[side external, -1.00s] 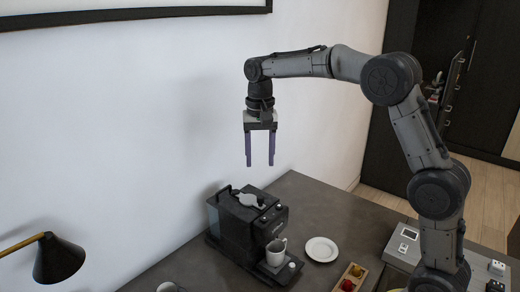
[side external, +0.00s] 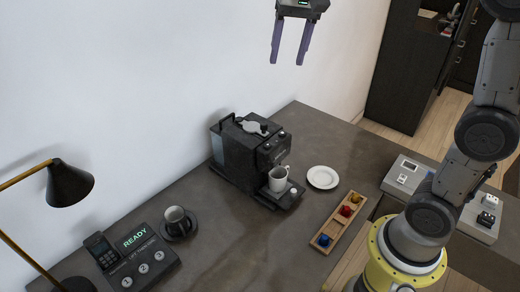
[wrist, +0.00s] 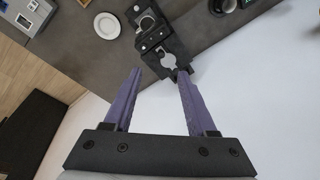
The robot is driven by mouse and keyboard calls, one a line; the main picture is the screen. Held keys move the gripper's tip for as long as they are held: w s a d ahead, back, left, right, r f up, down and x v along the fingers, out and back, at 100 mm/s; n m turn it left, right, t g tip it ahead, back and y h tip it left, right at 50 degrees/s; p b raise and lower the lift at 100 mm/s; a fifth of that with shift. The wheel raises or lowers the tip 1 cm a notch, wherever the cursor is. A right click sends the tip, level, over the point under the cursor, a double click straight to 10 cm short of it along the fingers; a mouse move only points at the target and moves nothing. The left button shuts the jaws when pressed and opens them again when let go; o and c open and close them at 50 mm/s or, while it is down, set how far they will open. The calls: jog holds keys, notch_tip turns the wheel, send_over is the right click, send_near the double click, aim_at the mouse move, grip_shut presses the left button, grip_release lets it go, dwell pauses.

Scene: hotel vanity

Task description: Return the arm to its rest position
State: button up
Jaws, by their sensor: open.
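My gripper (side external: 290,58) is at the top of the side view, high above the vanity top and near the white wall. Its two purple fingers point down, stand apart and hold nothing. In the wrist view my gripper (wrist: 158,74) also shows open and empty, with the vanity far beyond the fingertips. Most of my arm above the gripper is outside the side view. A black coffee machine (side external: 232,158) stands on the vanity top, well below the gripper. A white cup (side external: 278,180) sits on its drip tray.
A panel reading READY (side external: 140,258) and a lamp (side external: 70,184) are at left. The air around the gripper is clear.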

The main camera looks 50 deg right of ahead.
jog(key=s+a+n+t, duration=0.1)
jog(key=s, duration=0.6)
jog(key=s+a+f+n+t, duration=0.1)
jog(key=s+f+n+t, duration=0.1)
jog(key=s+f+n, duration=0.5)
jog(key=s+f, duration=0.4)
jog(key=s, duration=0.2)
jog(key=shift+s+a, duration=0.2)
jog(key=shift+s, duration=0.15)
